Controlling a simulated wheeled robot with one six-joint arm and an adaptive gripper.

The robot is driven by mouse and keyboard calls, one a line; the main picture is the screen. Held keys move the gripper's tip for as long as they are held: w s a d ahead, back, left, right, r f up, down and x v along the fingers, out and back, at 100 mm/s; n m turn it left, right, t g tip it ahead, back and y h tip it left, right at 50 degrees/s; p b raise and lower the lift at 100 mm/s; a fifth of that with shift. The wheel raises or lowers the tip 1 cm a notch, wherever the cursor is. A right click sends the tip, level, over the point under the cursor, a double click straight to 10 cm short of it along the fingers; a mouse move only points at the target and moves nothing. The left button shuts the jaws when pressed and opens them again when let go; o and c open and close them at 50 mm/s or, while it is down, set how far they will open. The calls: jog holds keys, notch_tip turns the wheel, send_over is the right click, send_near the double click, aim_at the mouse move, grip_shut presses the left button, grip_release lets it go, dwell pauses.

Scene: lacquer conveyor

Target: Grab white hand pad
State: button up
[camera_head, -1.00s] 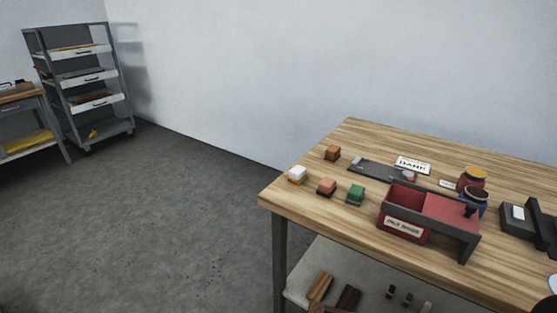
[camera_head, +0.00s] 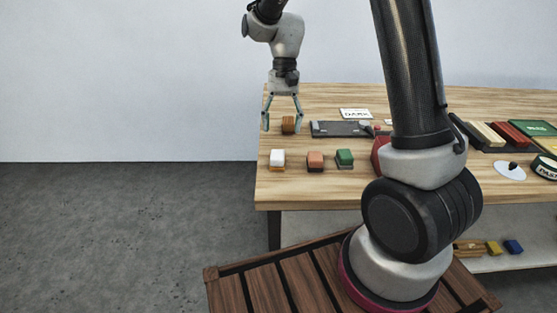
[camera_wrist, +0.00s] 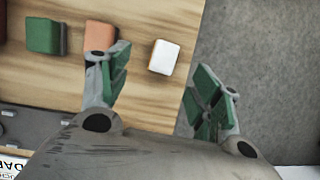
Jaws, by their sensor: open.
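The white hand pad (camera_head: 278,156) is a small block with a brownish base, standing near the front left corner of the wooden table. It also shows in the wrist view (camera_wrist: 164,57), close to the table edge and between the lines of my two fingers. My gripper (camera_head: 281,128) is open and empty, pointing down, and appears behind the white pad in the head view. Its green-padded fingers show apart in the wrist view (camera_wrist: 160,85). They do not touch the white pad.
An orange pad (camera_head: 315,160) and a green pad (camera_head: 345,158) stand to the right of the white one. A brown block (camera_head: 288,124) appears near my fingers. A dark tray (camera_head: 338,130) lies behind. The floor left of the table is clear.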

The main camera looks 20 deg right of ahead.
aim_at(278, 154)
jog(key=x, duration=0.9)
jog(key=shift+w+a+f, duration=0.25)
jog(key=shift+w+a, duration=0.05)
jog(key=shift+a, duration=0.1)
jog(key=c, duration=1.1)
